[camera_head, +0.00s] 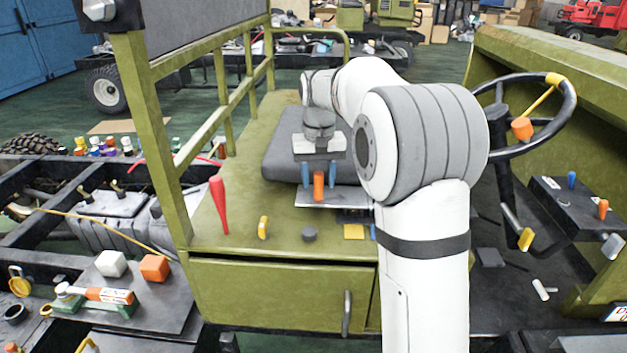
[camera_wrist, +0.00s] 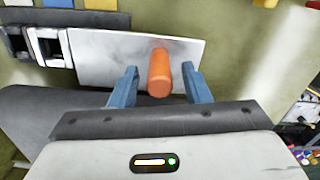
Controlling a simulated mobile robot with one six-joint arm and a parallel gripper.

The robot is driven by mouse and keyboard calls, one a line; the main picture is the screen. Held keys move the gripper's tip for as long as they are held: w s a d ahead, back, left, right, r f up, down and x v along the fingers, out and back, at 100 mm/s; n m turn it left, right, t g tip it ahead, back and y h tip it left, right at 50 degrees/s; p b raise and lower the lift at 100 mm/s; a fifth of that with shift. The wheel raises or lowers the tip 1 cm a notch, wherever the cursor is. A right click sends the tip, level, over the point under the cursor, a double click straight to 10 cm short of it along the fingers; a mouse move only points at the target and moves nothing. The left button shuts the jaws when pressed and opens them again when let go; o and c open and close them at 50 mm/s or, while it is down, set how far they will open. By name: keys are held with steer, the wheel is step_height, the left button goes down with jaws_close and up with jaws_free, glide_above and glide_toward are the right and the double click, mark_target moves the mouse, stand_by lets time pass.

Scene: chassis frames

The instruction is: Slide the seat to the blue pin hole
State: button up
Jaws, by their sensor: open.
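The seat (camera_head: 278,160) is a dark grey cushion on the olive-green bench, partly hidden by my arm. An orange peg (camera_head: 318,180) stands up from a light metal plate (camera_head: 340,199) at the seat's front edge. It also shows in the wrist view (camera_wrist: 159,78). My gripper (camera_head: 319,186) is open, with one blue finger on each side of the peg and visible gaps in the wrist view. Near the plate's slotted end, a blue mark (camera_wrist: 57,4) lies beside yellow marks. No pin hole can be made out clearly.
A red upright handle (camera_head: 219,204), a yellow tab (camera_head: 263,228) and a grey knob (camera_head: 309,234) stand on the bench front. Green side rails (camera_head: 160,140) rise at left. A steering wheel (camera_head: 545,125) is at right.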

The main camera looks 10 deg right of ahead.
step_height(320, 180, up, 6)
steer(key=shift+r, duration=0.5)
steer(key=shift+s, duration=0.1)
steer(key=shift+s, duration=0.35)
steer(key=s+f+t, duration=0.1)
steer(key=s+f, duration=0.2)
steer(key=s, duration=0.6)
steer(key=s+d+f+t, duration=0.1)
steer(key=s+f, duration=0.3)
steer(key=s, duration=0.6)
steer(key=s+d+f+t, duration=0.1)
steer(key=s+f, duration=0.3)
steer(key=s, duration=0.6)
steer(key=shift+s, duration=0.15)
